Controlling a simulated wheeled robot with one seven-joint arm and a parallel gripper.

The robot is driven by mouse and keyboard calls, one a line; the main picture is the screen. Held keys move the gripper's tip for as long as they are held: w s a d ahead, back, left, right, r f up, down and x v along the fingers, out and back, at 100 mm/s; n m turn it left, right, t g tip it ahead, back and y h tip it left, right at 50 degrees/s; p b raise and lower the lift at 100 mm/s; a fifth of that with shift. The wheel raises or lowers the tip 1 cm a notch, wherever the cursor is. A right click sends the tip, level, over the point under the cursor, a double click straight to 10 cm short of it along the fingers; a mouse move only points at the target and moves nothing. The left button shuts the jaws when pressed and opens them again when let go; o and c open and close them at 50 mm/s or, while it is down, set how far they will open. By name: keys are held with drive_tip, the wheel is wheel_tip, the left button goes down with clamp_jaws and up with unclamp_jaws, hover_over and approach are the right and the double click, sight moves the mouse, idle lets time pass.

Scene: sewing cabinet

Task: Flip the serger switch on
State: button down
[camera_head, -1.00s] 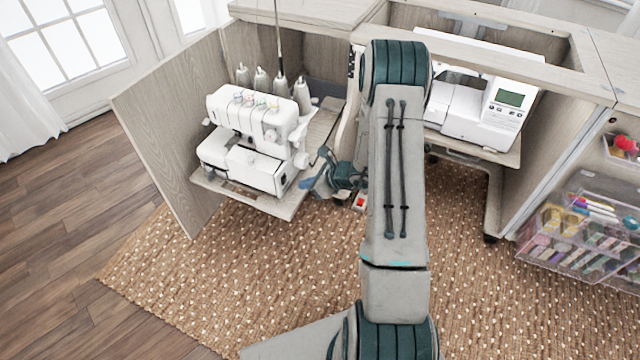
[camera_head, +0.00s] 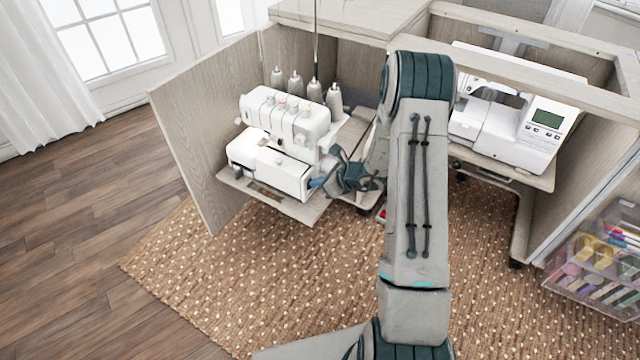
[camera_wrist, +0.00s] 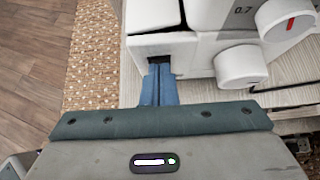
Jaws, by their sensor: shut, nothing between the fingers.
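The white serger (camera_head: 288,118) stands on a pull-out shelf at the left of the cabinet, with several thread cones behind it. In the head view my gripper (camera_head: 316,182) is at the right end of the serger, low on its side. In the wrist view the serger's side (camera_wrist: 185,45) fills the top, with two round knobs at the right. My gripper's blue fingers (camera_wrist: 160,84) are shut and empty, their tips at a small dark recess (camera_wrist: 159,66) low on that side. Whether they touch it I cannot tell. The switch itself is not clearly visible; the fingers cover part of the recess.
The serger's shelf (camera_head: 262,196) sticks out over a woven rug (camera_head: 220,275). A wood panel (camera_head: 190,140) stands to its left. A white sewing machine (camera_head: 510,130) is at the right, and a clear box of supplies (camera_head: 600,265) at lower right.

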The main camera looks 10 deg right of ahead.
drive_tip(key=shift+a+r, duration=0.1)
drive_tip(key=shift+r+p, duration=0.45)
drive_tip(key=shift+r, duration=0.25)
drive_tip(key=p+v, duration=0.3)
drive_tip(key=v, duration=1)
drive_tip(key=shift+r, duration=0.2)
drive_tip(key=shift+a+r, duration=0.1)
